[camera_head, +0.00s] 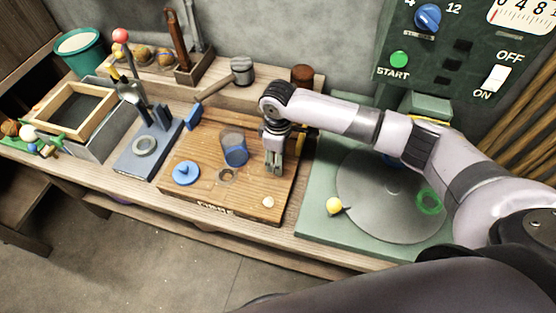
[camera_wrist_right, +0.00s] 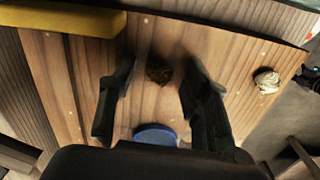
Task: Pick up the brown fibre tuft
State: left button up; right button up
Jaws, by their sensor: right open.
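The brown fibre tuft (camera_wrist_right: 159,72) is a small dark clump on the wooden board in the right wrist view. In that view it lies between the two black fingers of my right gripper (camera_wrist_right: 157,90). The fingers are apart and nothing is held between them. In the head view the right gripper (camera_head: 273,168) points down over the right part of the board (camera_head: 210,138). I cannot make out the tuft there; the gripper seems to hide it. How high the fingertips are above the board is unclear. My left gripper is not in view.
A clear blue-based cup (camera_head: 234,150) stands just left of the gripper. A blue knobbed lid (camera_head: 186,173), a small ring (camera_head: 227,176) and a cream lump (camera_head: 268,202) lie on the board. A mallet (camera_head: 241,72) is behind. A grey disc (camera_head: 375,205) is at right.

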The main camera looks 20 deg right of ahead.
jog(key=shift+c, duration=0.4)
jog(key=shift+c, duration=1.2)
jog(key=c, duration=0.5)
notch_tip(320, 180, up, 20)
